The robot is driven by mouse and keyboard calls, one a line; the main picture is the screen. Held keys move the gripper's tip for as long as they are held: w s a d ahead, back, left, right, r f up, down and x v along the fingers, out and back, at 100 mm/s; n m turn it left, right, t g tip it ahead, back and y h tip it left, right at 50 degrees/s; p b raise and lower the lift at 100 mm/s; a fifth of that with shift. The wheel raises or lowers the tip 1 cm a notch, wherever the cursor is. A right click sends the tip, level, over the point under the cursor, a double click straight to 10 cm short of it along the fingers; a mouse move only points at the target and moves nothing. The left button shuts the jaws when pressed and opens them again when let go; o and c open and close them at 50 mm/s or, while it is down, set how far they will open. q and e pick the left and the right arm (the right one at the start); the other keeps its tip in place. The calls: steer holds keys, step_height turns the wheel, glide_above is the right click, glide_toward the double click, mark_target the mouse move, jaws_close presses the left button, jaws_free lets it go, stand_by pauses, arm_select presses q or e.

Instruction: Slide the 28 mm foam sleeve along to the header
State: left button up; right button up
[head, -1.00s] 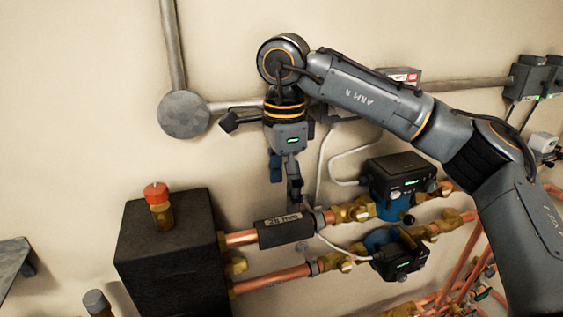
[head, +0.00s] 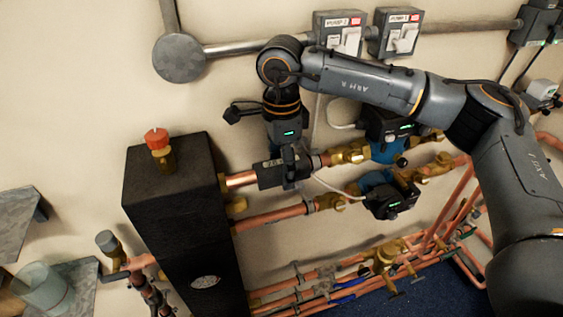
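The foam sleeve (head: 268,175), dark grey, sits around the upper copper pipe (head: 240,180). A short stretch of bare copper shows between its left end and the header (head: 172,225), a tall black block. My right gripper (head: 291,171) reaches down from above and is at the sleeve's middle-right part, covering part of it and most of its label. Its fingers overlap the sleeve in this view; whether they are closed on it is not clear. My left gripper is not in view.
Right of the sleeve are a brass valve (head: 350,154) and pumps, one at the lower pipe (head: 392,197). A red-capped brass fitting (head: 157,150) stands on the header. A second copper pipe (head: 275,214) runs below. Switch boxes (head: 395,33) are on the wall above.

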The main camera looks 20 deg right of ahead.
mark_target(256, 167)
steer(key=c, duration=0.8)
steer(key=shift+a, duration=0.1)
steer(key=shift+a, duration=0.7)
steer(key=shift+s+a+b, duration=0.1)
steer(key=shift+a+b, duration=0.25)
steer(key=shift+a, duration=1.6)
steer(key=o, duration=1.2)
steer(key=shift+d, duration=0.15)
